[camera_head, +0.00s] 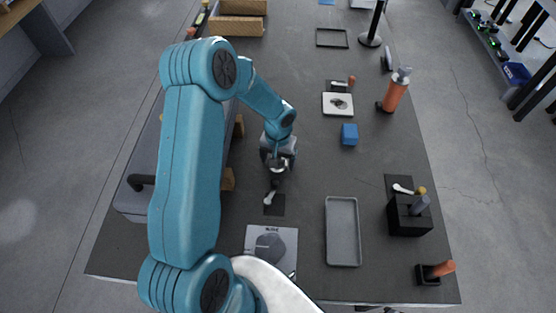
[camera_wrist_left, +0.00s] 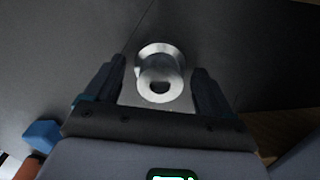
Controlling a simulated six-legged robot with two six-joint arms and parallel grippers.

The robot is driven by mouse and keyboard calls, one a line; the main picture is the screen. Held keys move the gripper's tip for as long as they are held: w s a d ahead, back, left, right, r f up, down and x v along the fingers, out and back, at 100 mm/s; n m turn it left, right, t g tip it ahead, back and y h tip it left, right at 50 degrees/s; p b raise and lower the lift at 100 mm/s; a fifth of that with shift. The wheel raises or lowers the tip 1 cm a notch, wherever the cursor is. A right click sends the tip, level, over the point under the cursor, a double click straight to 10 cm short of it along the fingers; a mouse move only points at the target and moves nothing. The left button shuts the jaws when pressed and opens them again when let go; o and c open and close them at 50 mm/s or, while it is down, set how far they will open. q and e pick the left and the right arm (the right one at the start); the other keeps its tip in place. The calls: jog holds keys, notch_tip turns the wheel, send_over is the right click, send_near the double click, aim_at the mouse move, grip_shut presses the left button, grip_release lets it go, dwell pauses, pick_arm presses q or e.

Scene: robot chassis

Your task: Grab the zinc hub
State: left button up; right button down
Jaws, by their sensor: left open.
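The zinc hub (camera_wrist_left: 160,84) is a shiny silver flanged cylinder with a hole in its end face. In the left wrist view it stands on the dark surface between the two dark fingers of my left gripper (camera_wrist_left: 158,82). The fingers are open, one on each side of it, with a gap visible on both sides. In the head view my left gripper (camera_head: 277,172) points down over the middle of the table, and I cannot clearly make out the hub under it. My right gripper is not in view.
A small silver part (camera_head: 268,198) lies on a dark pad just in front of the gripper. A blue block (camera_head: 349,134), a grey tray (camera_head: 342,232) and a black holder (camera_head: 408,216) stand to the right. A grey case (camera_head: 143,190) is at left.

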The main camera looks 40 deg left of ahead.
pick_arm(q)
jog(key=c, duration=1.3)
jog(key=shift+o, duration=0.2)
